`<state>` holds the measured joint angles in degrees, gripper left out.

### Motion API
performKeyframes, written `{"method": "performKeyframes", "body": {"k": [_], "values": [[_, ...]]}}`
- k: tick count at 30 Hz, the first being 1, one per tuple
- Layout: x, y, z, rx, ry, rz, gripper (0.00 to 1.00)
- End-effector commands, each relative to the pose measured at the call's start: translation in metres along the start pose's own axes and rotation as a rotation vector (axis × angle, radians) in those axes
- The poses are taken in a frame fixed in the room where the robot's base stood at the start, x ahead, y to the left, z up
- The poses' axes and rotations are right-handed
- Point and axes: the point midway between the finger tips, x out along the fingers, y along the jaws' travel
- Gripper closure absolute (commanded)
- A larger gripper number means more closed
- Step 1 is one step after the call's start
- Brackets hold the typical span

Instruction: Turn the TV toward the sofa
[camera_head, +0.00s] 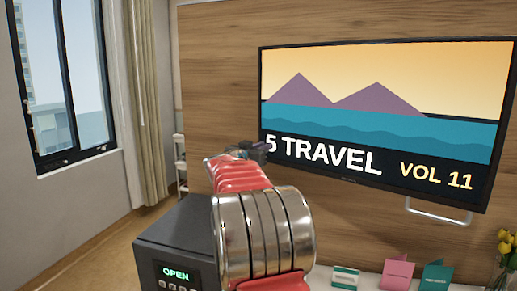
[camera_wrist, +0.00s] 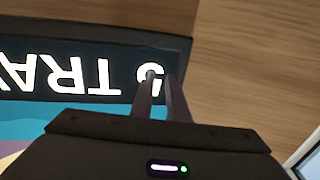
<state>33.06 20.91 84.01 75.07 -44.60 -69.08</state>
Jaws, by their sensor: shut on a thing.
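The TV (camera_head: 385,110) is a wide black-framed screen in front of the wood-panelled wall, showing purple mountains and the words "5 TRAVEL VOL 11". My gripper (camera_head: 255,150) is at its lower left corner, mostly hidden behind my red and silver arm. In the wrist view, the TV (camera_wrist: 60,75) appears upside down. The two dark fingers of my gripper (camera_wrist: 159,76) are close together at the screen's side edge, over the "5", shut on the TV. The exact contact at the fingertips is hard to see. No sofa is in view.
A black safe (camera_head: 175,250) reading "OPEN" stands below my arm. A pink card (camera_head: 397,273), a teal card (camera_head: 437,276), a small box (camera_head: 346,277) and yellow flowers (camera_head: 508,247) are below the TV. A window (camera_head: 65,80) and curtain (camera_head: 147,100) are at left.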

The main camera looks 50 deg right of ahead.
Motion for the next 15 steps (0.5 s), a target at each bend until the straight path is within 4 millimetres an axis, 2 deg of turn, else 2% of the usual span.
{"method": "performKeyframes", "body": {"k": [1,7,11,15], "values": [[0.010,0.008,-0.004,-0.006,0.010,0.007,1.00],[0.009,0.009,-0.004,-0.006,0.010,0.009,1.00],[-0.002,0.007,-0.005,-0.004,0.010,0.009,1.00],[-0.023,0.003,-0.005,0.000,0.009,0.004,1.00]]}}
